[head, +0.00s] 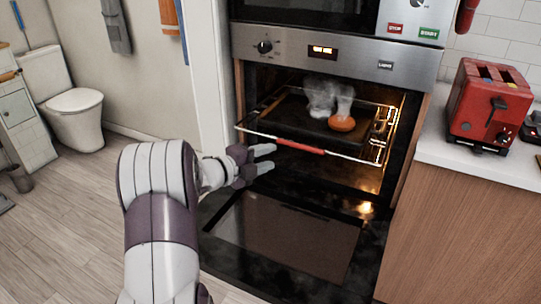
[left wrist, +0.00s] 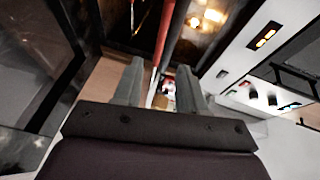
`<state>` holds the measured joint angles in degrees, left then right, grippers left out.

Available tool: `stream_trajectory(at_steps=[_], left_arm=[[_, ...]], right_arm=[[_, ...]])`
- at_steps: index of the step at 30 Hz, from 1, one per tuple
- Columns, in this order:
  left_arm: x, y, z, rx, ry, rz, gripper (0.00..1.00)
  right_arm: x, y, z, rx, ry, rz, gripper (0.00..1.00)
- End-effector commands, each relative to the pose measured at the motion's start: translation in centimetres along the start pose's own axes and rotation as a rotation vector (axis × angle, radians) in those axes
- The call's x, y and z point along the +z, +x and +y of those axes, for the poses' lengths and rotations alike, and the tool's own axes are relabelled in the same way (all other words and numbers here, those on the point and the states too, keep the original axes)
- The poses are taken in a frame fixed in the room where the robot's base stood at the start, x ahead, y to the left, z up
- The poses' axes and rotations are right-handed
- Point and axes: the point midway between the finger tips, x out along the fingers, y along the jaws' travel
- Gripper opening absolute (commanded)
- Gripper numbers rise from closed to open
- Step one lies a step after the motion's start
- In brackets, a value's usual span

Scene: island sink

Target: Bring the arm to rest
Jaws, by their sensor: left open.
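My left gripper (head: 264,160) is open and empty in front of the open oven. Its two fingers point right, just left of the red grip (head: 300,146) on the front of the oven rack. In the left wrist view the open fingers (left wrist: 168,85) show with a red bar (left wrist: 166,35) beyond and between them. No object is between the fingers in the head view. My right gripper is in neither view.
The oven door (head: 285,235) hangs open below the gripper. A lit rack holds a dark tray (head: 285,115) with a steaming orange item (head: 342,122). A red toaster (head: 490,100) stands on the right counter. Floor at left is free; a toilet (head: 75,105) stands behind.

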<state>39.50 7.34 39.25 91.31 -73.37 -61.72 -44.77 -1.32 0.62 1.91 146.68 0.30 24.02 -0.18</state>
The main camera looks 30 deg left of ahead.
Motion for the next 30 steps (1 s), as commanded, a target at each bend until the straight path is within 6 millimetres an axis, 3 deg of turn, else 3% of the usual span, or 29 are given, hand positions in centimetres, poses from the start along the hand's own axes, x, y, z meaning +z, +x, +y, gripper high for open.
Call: stream_trajectory(at_steps=[11,14,15,17,18,21,25,30], left_arm=[[0.4,0.0,0.3,0.016,-0.040,-0.020,0.41],[3.9,-0.9,3.3,0.095,-0.265,-0.234,0.41],[5.6,-2.3,5.3,0.134,-0.437,-0.393,0.41],[5.8,-4.8,8.8,0.204,-0.743,-0.652,0.41],[3.9,-6.5,11.3,0.260,-0.948,-0.811,0.41],[-2.8,-9.8,15.3,0.390,-1.291,-1.079,0.41],[-10.6,-12.7,17.7,0.536,-1.508,-1.261,0.41],[-19.6,-15.3,18.4,0.716,-1.599,-1.331,0.41]], right_arm=[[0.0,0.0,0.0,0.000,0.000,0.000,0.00],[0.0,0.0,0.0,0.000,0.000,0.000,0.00],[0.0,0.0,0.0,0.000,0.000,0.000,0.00],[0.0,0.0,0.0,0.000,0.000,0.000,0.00],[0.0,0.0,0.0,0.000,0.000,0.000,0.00],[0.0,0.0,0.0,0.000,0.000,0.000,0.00],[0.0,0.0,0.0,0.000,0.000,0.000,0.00],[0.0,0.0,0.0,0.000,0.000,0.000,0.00]])
